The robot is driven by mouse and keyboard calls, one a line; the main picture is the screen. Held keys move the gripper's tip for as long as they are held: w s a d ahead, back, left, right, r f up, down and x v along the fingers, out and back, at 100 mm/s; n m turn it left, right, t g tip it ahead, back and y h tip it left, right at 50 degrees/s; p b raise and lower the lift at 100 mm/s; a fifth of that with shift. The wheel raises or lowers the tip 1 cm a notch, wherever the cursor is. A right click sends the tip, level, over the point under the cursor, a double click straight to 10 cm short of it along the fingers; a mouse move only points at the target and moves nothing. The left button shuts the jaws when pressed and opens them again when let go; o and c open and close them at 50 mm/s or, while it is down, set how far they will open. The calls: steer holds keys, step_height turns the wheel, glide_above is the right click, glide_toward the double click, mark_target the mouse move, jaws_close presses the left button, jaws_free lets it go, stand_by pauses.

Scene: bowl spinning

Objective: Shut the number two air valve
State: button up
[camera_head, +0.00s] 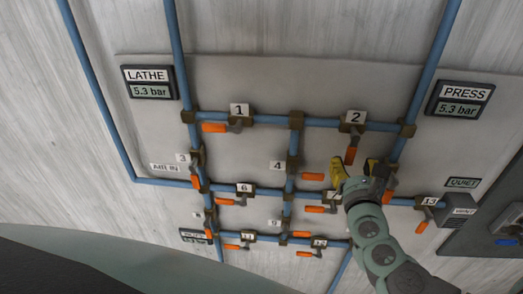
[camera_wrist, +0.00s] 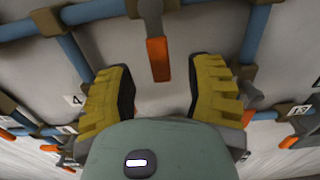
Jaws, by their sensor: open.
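The number two valve sits on the upper blue pipe, under the white "2" label (camera_head: 355,117). Its orange handle (camera_head: 350,156) hangs down, across the pipe rather than along it. In the wrist view the orange handle (camera_wrist: 158,60) is at top centre, its lower end close to the gap between my fingers. My gripper (camera_head: 354,168) is just below the handle in the head view. In the wrist view my gripper (camera_wrist: 162,82) has its yellow, dark-padded fingers spread wide, one either side of the handle's line. Neither finger visibly touches the handle.
Valve 1's orange handle (camera_head: 214,127) lies along the same pipe. Valve 4's handle (camera_head: 312,176) is left of my gripper, and another orange handle (camera_head: 387,196) is close on its right. PRESS gauge (camera_head: 462,99) reads 5.3 bar, as does LATHE gauge (camera_head: 150,83).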

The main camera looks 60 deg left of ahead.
steer(key=v, duration=0.8)
stand_by(0.4)
